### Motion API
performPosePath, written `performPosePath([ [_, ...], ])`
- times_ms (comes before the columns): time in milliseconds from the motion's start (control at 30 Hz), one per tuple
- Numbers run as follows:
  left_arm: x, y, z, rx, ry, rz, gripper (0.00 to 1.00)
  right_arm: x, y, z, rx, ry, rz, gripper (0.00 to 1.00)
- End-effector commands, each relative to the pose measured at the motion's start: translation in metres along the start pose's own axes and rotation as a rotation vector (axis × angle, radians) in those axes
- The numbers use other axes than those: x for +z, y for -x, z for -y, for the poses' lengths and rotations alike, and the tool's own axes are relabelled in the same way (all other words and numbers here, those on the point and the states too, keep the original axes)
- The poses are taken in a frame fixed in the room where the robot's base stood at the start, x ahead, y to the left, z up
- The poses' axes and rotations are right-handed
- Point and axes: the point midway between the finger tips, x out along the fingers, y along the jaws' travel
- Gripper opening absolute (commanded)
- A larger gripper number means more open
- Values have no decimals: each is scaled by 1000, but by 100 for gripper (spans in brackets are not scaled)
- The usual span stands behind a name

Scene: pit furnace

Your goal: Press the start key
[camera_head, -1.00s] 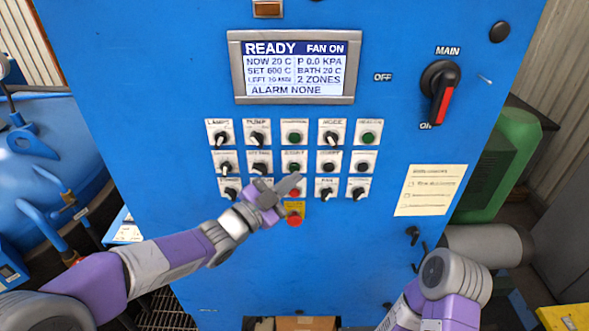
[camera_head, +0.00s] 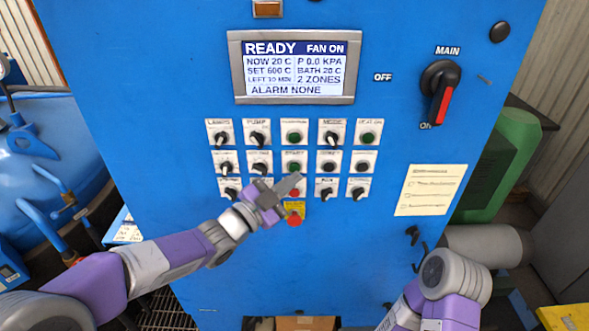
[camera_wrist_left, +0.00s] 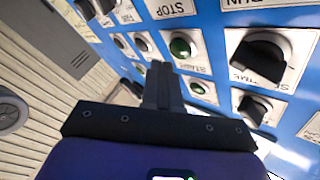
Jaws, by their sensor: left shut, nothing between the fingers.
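The start key is a green round button (camera_head: 293,166) on a white plate labelled START, in the middle column and middle row of the blue panel. My left gripper (camera_head: 295,179) is shut and empty, its fingertips just below this key in the head view. A gap to the panel cannot be judged there. In the left wrist view the shut fingers (camera_wrist_left: 160,70) point toward the panel, beside a large green button (camera_wrist_left: 180,48) with a smaller green one (camera_wrist_left: 198,88) below. My right gripper is out of view.
The display (camera_head: 294,68) reads READY, FAN ON, ALARM NONE. Knobs and buttons surround the key closely. A red button (camera_head: 294,192) and a red mushroom button on a yellow plate (camera_head: 294,220) sit below it. The main switch (camera_head: 440,90) is at the right.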

Motion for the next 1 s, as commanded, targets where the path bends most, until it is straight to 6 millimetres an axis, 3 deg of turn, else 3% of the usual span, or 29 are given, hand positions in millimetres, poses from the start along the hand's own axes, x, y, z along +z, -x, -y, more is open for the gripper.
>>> performPosePath([
  [1000,5,-7,5,0,0,0,0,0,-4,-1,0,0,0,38],
])
